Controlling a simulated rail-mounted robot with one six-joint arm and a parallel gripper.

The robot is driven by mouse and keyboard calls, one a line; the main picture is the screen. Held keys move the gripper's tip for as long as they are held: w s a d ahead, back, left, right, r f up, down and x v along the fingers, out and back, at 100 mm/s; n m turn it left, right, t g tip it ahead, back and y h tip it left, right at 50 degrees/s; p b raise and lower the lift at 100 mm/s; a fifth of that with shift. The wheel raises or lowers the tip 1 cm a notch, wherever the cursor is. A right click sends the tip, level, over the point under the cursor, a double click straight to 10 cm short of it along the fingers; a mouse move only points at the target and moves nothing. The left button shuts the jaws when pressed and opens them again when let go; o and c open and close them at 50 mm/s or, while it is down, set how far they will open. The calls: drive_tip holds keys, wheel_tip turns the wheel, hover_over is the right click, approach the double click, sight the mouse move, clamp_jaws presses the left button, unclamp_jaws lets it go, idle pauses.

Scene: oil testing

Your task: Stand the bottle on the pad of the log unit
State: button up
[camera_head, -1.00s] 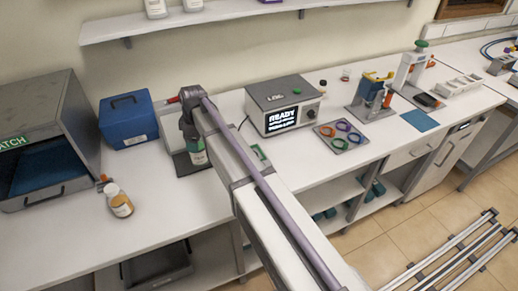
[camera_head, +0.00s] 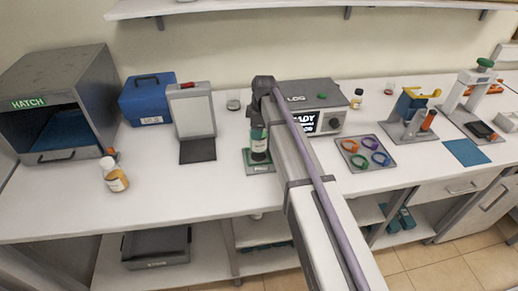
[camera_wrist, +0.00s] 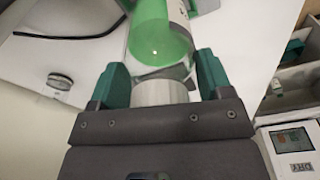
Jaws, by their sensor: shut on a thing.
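The log unit (camera_head: 315,106) is a grey box with a lit "READY" screen, right of the bottle. A green-edged pad (camera_head: 250,169) lies to its left, directly under the bottle. I cannot tell whether the bottle's base touches the pad.
A grey upright panel with a dark plate (camera_head: 198,150) stands to the left. A tray of coloured rings (camera_head: 362,154) lies right of my arm. The front left counter is clear.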

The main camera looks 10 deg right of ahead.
drive_tip(key=shift+f, duration=0.3)
wheel_tip(320, 180, down, 4)
drive_tip(key=b, duration=0.3)
drive_tip(key=shift+r, duration=0.3)
drive_tip(key=shift+c, duration=0.6)
drive_tip(key=shift+f, duration=0.15)
drive_tip(key=o, duration=1.3)
